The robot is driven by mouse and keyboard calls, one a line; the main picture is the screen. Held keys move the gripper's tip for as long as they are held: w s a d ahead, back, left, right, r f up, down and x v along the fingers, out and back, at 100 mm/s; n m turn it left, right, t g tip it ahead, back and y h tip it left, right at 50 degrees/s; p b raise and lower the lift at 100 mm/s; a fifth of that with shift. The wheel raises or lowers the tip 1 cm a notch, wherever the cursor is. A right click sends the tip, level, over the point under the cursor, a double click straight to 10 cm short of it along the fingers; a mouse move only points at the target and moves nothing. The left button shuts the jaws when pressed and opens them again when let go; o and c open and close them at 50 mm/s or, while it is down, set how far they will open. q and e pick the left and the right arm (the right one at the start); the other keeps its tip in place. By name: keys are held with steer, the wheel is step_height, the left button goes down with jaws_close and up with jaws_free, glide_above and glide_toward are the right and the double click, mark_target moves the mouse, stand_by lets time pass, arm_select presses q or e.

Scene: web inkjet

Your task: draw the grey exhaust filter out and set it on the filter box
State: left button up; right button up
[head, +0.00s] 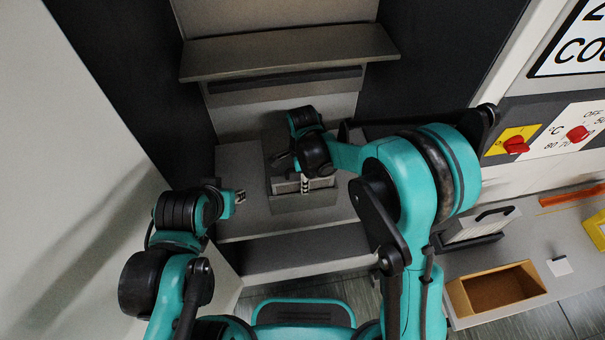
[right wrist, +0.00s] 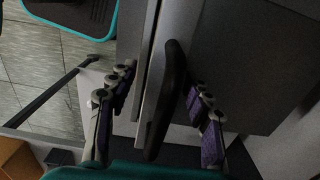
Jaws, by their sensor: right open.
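The grey exhaust filter (head: 287,186) sits in a grey housing (head: 305,203) at the middle of the head view, partly hidden under my right wrist. Its black handle (right wrist: 166,105) shows in the right wrist view. My right gripper (right wrist: 161,82) is open, with one finger on each side of the handle; I see gaps between the fingers and the handle. In the head view my right gripper (head: 303,182) is over the filter. My left gripper (head: 239,196) is left of the housing, apart from it and holding nothing visible. An open tan box (head: 457,297), perhaps the filter box, stands at the lower right.
A pale unit with a black handle (head: 478,226) stands in a dark tray on the right bench. A small white block (head: 559,266) and a yellow bin (head: 597,230) are nearby. A grey ledge (head: 290,52) overhangs behind the housing. Dark walls flank the recess.

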steer(key=shift+f, duration=0.1)
jaws_close()
steer(key=shift+r+p, duration=4.1)
steer(key=shift+r, duration=1.9)
